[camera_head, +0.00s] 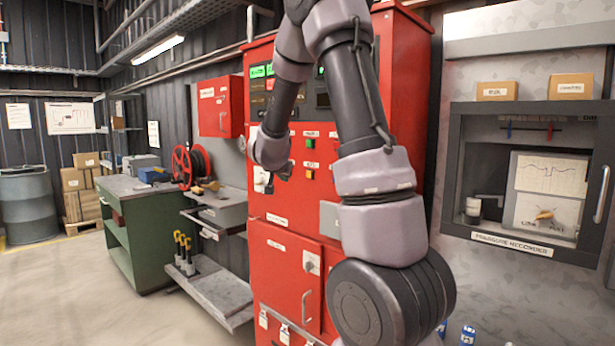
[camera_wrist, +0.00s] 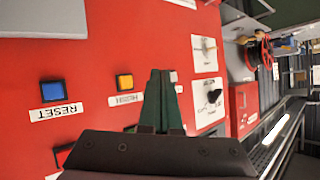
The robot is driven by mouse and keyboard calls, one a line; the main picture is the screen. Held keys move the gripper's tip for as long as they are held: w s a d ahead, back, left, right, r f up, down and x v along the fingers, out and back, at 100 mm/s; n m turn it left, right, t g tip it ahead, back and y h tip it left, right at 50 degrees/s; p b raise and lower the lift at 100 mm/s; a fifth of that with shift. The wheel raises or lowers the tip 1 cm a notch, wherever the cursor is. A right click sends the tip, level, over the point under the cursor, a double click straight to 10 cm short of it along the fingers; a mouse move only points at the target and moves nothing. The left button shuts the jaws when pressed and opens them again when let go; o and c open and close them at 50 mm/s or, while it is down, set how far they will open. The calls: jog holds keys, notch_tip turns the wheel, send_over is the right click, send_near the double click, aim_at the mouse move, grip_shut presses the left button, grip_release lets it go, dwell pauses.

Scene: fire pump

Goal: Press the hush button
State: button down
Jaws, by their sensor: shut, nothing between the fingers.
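The hush button (camera_wrist: 124,82) is a small square amber button in a dark frame on the red cabinet front. Its HUSH label (camera_wrist: 126,99) shows beside it in the wrist view. In the head view, the yellow button (camera_head: 309,174) matches it in place, though its label is too small to read. My gripper (camera_wrist: 164,73) is shut and empty. Its fingertips are just right of the hush button in the wrist view, apart from it. Whether they touch the panel I cannot tell. In the head view my wrist is left of the yellow button.
A blue reset button (camera_wrist: 53,91) and a partly hidden red button (camera_wrist: 63,156) are close by. Two white switch plates (camera_wrist: 205,53) are right of my fingers. A green button (camera_head: 309,143) sits above the yellow one. The pressure recorder cabinet (camera_head: 512,240) stands at right.

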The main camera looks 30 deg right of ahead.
send_near(306, 176)
jog(key=shift+a+f+x, duration=0.1)
jog(key=shift+a+x, duration=0.1)
jog(key=shift+x, duration=0.7)
jog(key=shift+a+f+x, duration=0.1)
jog(key=shift+a+x, duration=0.05)
jog(key=shift+x, duration=0.7)
jog(key=shift+a+f+x, duration=0.1)
jog(key=shift+a+x, duration=0.1)
jog(key=shift+x, duration=0.7)
jog(key=shift+w+d, duration=0.1)
jog(key=shift+w, duration=0.05)
jog(key=shift+w+d, duration=0.15)
jog(key=shift+d, duration=0.15)
jog(key=shift+w+d, duration=0.15)
jog(key=shift+d, duration=0.35)
dwell(0.4)
jog(key=shift+a+r, duration=0.1)
jog(key=shift+s+a, duration=0.3)
jog(key=shift+a, duration=0.45)
jog(key=shift+a, duration=0.1)
jog(key=shift+s+a, duration=0.3)
jog(key=shift+a, duration=0.45)
jog(key=shift+s+a, duration=0.25)
jog(key=shift+a, duration=0.55)
jog(key=shift+s+a, duration=0.3)
jog(key=shift+a, duration=0.45)
